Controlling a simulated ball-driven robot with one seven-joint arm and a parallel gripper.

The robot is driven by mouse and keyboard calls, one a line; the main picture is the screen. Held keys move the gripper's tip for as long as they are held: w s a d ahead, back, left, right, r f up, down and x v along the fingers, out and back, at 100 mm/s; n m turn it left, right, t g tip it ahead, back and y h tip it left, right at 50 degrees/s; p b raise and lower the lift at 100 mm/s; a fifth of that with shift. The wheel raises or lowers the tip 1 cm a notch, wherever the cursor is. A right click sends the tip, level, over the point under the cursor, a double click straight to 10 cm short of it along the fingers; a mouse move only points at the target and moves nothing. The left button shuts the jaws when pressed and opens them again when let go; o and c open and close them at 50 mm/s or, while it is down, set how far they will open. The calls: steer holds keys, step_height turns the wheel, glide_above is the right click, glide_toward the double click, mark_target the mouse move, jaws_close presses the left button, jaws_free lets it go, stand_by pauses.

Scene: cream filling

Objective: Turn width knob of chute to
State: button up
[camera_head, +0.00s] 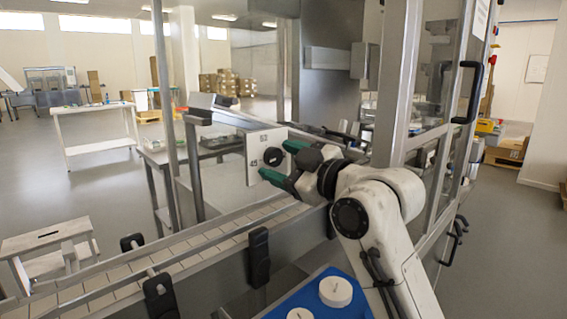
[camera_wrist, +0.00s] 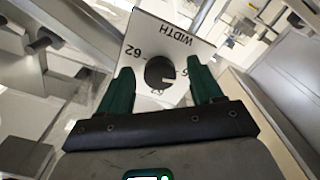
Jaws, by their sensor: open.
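The width knob (camera_wrist: 160,72) is a round black knob with a notch, on a white plate (camera_wrist: 178,32) marked "WIDTH" and "62". In the head view the knob (camera_head: 273,156) sits on the white plate at the chute's side. My gripper (camera_wrist: 160,82) has green fingers, which stand apart on the left and right of the knob in the wrist view. In the head view my gripper (camera_head: 278,160) reaches the plate from the right. The fingers are open; I see gaps to the knob and cannot tell the exact depth.
A tiled conveyor (camera_head: 190,248) with metal rails and black clamps runs below the plate. A blue tray (camera_head: 318,304) with white round pieces is at the bottom. A clear-panelled frame with a post (camera_head: 396,80) stands right of the plate.

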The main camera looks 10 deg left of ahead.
steer(key=v, duration=1)
steer(key=shift+s+d, duration=0.3)
